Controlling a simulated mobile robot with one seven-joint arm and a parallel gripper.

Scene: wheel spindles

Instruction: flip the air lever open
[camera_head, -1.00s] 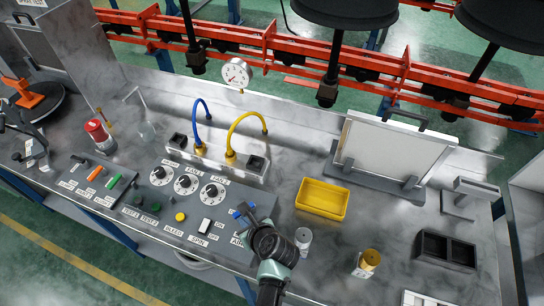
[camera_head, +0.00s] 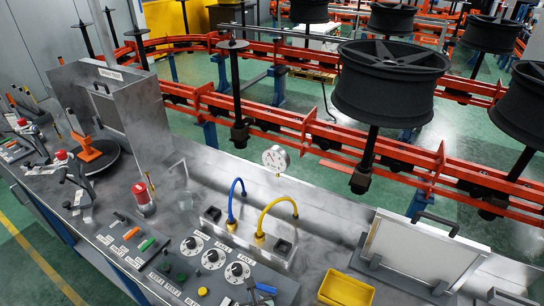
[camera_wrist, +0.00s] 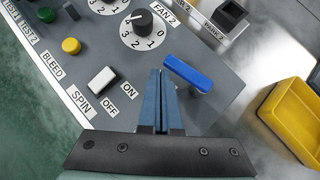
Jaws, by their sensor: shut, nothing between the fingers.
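The air lever is a blue bar (camera_wrist: 188,73) on the grey control panel (camera_wrist: 215,100) in the wrist view. It lies slanted, its upper left end near the fan 2 dial. My gripper (camera_wrist: 162,72) has its two blue fingers shut together, with nothing between them, just left of the lever in the picture. A narrow gap shows between fingers and lever; their height difference cannot be told. In the head view the lever (camera_head: 265,288) is small at the bottom edge, and most of my arm is out of frame.
The fan 2 dial (camera_wrist: 143,30) and the white spin switch (camera_wrist: 102,82) are near the fingers. A yellow tray (camera_wrist: 297,112) stands at the right. Blue and yellow hoses (camera_head: 262,222) rise behind the panel. Bare metal bench lies between panel and tray.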

